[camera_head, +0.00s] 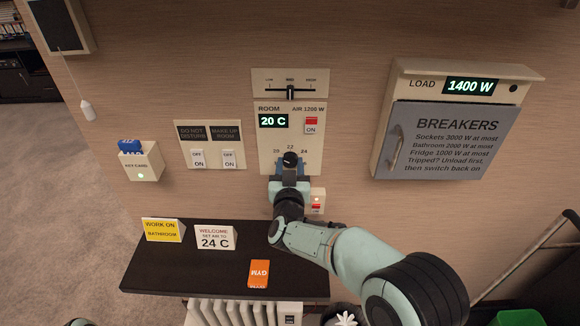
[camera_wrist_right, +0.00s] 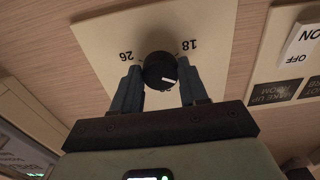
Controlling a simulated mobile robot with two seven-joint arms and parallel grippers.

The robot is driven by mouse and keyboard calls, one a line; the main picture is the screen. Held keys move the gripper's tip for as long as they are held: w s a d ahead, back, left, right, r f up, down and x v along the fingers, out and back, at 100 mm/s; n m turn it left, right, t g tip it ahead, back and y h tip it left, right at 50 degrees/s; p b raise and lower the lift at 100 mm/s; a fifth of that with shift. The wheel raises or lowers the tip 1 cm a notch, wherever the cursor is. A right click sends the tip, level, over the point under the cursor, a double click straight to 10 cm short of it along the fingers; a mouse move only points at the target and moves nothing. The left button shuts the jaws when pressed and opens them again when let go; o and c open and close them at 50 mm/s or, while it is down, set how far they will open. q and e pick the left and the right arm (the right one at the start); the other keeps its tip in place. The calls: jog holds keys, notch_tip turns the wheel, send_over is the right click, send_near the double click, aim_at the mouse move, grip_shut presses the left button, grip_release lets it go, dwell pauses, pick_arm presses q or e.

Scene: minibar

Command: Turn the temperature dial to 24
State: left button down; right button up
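The temperature dial (camera_head: 290,158) is a round black knob low on the cream room panel, with 20, 22 and 24 printed above it. My right gripper (camera_head: 289,172) is at the dial from below. In the right wrist view, upside down, its two fingers lie close against either side of the dial (camera_wrist_right: 160,70), with no clear gap. The dial's white mark points right and slightly down there, which is left and slightly up on the panel, toward 20. The room display (camera_head: 273,121) reads 20 C. My left gripper is not in view.
The breaker box (camera_head: 445,135), its load display reading 1400 W, is right of the panel. A slider (camera_head: 290,92) and the AIR switch (camera_head: 311,125) sit above the dial. A dark shelf (camera_head: 190,270) below holds a welcome card (camera_head: 215,238) reading 24 C.

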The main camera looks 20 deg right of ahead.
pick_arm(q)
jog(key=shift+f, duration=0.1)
